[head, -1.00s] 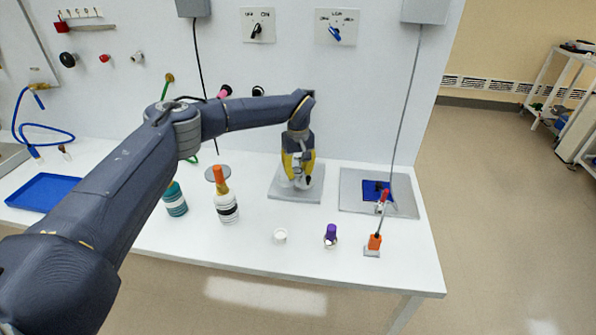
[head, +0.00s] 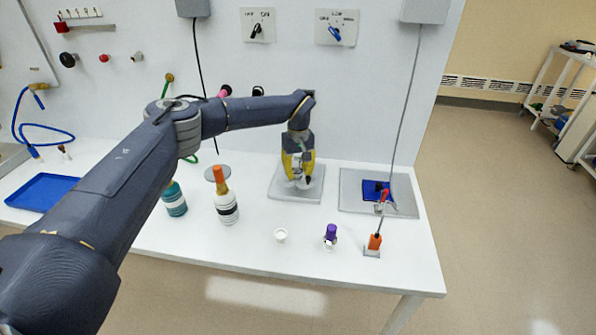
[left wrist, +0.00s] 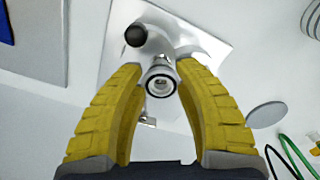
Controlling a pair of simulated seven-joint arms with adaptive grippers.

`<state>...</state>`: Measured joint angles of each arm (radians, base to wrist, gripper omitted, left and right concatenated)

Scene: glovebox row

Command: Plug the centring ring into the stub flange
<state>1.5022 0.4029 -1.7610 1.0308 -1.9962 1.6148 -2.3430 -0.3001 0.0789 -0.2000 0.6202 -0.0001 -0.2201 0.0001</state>
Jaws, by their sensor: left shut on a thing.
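My left gripper (head: 299,178) is over the grey base plate (head: 283,194) near the wall. In the left wrist view its yellow fingers (left wrist: 161,75) are shut on a small round ring (left wrist: 161,82) with a dark rim and a bright metal middle, which I take for the centring ring. The metal stub flange fitting (left wrist: 157,50), with a black ball knob (left wrist: 136,35), stands on the plate just behind the ring. The ring overlaps the fitting in the picture, so I cannot tell whether it is seated. My right gripper is not in view.
A white ring-like piece (head: 280,236), a purple-topped piece (head: 331,232) and an orange-handled clamp (head: 375,242) stand along the front. Two bottles, one teal (head: 174,199) and one striped (head: 227,208), stand left. A grey plate with a blue pad (head: 375,189) lies right.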

